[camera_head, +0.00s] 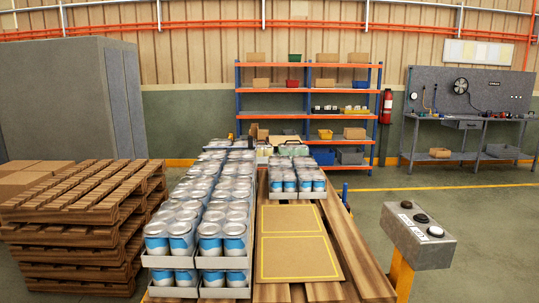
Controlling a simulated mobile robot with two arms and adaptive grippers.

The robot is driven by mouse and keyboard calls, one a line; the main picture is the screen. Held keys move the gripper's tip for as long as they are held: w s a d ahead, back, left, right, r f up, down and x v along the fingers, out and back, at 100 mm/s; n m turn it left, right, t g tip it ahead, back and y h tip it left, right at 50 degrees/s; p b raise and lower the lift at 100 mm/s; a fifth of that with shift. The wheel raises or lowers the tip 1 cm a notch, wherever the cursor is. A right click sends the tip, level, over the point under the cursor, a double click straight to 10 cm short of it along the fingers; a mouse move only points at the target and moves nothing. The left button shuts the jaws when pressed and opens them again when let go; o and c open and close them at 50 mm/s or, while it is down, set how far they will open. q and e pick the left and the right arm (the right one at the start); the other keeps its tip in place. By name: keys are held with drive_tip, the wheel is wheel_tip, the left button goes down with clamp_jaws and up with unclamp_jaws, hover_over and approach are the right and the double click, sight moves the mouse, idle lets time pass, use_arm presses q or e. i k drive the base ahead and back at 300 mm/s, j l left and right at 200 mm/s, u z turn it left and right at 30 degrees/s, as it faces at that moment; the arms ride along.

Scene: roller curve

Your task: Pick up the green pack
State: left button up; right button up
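At the far end of the stacked packs, small packs with a pale green tint (292,150) show behind the nearer blue ones. They are small and partly hidden, so I cannot tell clearly which is the green pack. Long rows of silver-topped cans with blue and white sides (196,235) stand in grey trays, in layers, on the left of the wooden pallet. A separate pack of blue and white cans (291,182) stands on the right, in front of the greenish ones. Neither of my grippers is in view.
A brown board (297,243) with yellow outlined areas lies bare on the wooden planks (353,250). Stacked pallets (75,225) stand at left. A grey button box (419,236) on a yellow post stands at right. Shelves (308,115) and a workbench (466,122) stand behind.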

sight(290, 149)
drive_tip(key=i+l+z, duration=0.55)
drive_tip(key=l+z, duration=0.25)
drive_tip(key=i+l+z, duration=0.2)
drive_tip(key=z, duration=0.25)
drive_tip(key=i+l+z, duration=0.15)
drive_tip(key=i+z, duration=0.15)
drive_tip(key=z, duration=0.15)
drive_tip(key=i+l+z, duration=0.1)
drive_tip(key=i+z, duration=0.2)
drive_tip(key=z, duration=0.15)
drive_tip(key=i+l, duration=0.15)
drive_tip(key=i, duration=0.45)
drive_tip(key=i+l, duration=0.1)
drive_tip(key=i, duration=0.5)
drive_tip(key=i+j+u, duration=0.2)
drive_tip(key=i+u, duration=0.25)
drive_tip(key=i+j+u, duration=0.15)
drive_tip(key=u, duration=0.3)
drive_tip(key=i+l+u, duration=0.1)
drive_tip(key=i+u, duration=0.35)
drive_tip(key=i+l+u, duration=0.2)
drive_tip(key=i+u, duration=0.5)
drive_tip(key=i, duration=0.25)
drive_tip(key=i+u, duration=0.3)
drive_tip(key=i, duration=0.3)
drive_tip(key=i+l+u, duration=0.3)
drive_tip(key=i, duration=0.25)
